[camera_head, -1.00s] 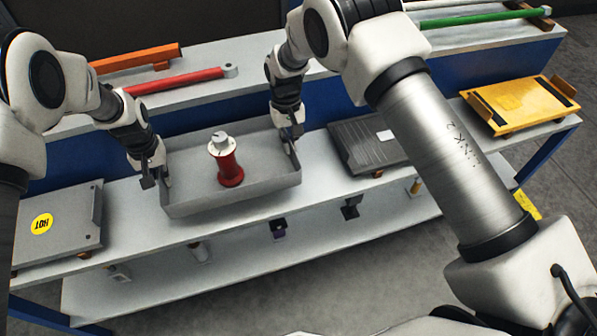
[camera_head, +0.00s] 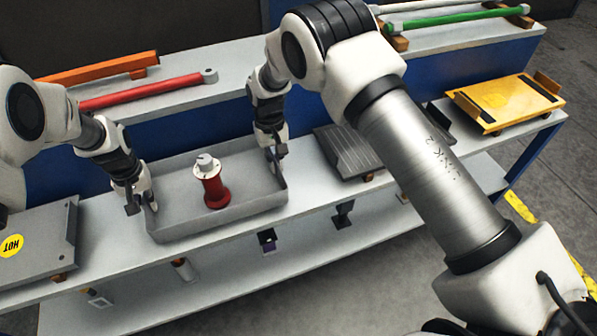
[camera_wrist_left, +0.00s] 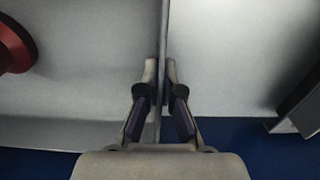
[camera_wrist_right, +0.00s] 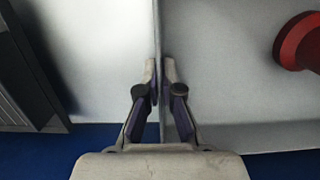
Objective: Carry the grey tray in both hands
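The grey tray (camera_head: 222,228) is a shallow open box over the front part of the work shelf. I cannot tell whether it touches the shelf. A red spool-shaped casting with a white top (camera_head: 213,186) stands upright inside it. My left gripper (camera_head: 143,207) is at the left end wall, its fingers on either side of the thin wall in the left wrist view (camera_wrist_left: 161,75). My right gripper (camera_head: 274,157) is at the right end wall, which also runs between its fingers in the right wrist view (camera_wrist_right: 160,75). Both look shut on the walls.
A grey plate marked HOT (camera_head: 45,238) lies left of the tray. A dark ribbed plate (camera_head: 350,150) lies close on the right, with a yellow plate (camera_head: 505,102) farther right. Orange (camera_head: 100,68) and red (camera_head: 150,90) bars lie on the raised ledge behind.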

